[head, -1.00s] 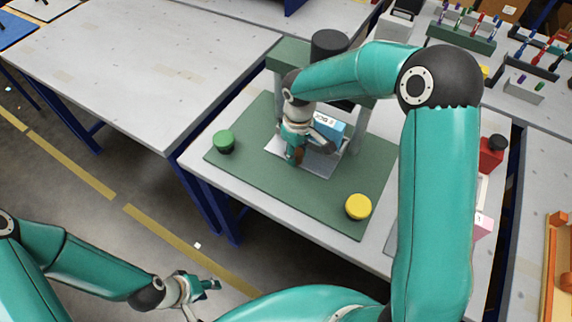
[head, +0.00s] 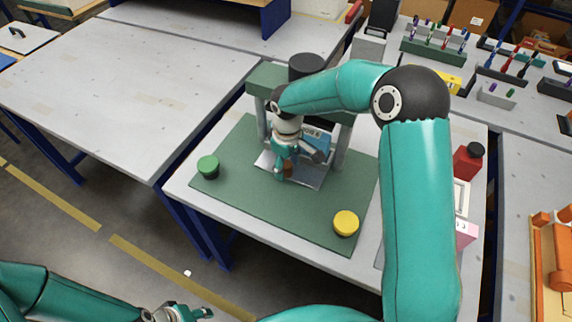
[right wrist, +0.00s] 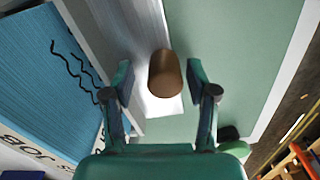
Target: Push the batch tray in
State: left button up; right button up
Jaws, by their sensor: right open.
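The batch tray (head: 311,181) is a pale metal plate on the green mat, under the green press-like frame (head: 262,82). It carries a blue block (head: 317,134) with "JOB" lettering, also large at left in the right wrist view (right wrist: 40,85). A brown knob (right wrist: 166,74) stands at the tray's front edge. My right gripper (right wrist: 160,80) is open, with one finger on each side of the knob and gaps showing. In the head view, the right gripper (head: 284,170) partly hides tray and block. My left gripper (head: 185,314) is cut off at the bottom edge.
A green button (head: 208,167) stands on the mat (head: 250,205) at left, a yellow button (head: 346,223) at front right. A dark cylinder (head: 307,66) tops the frame. A red container (head: 468,161) stands at right. The left table (head: 120,85) is mostly bare.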

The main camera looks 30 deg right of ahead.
notch_tip(320, 180, up, 12)
dwell(0.6)
jog(key=shift+f, duration=0.1)
dwell(0.4)
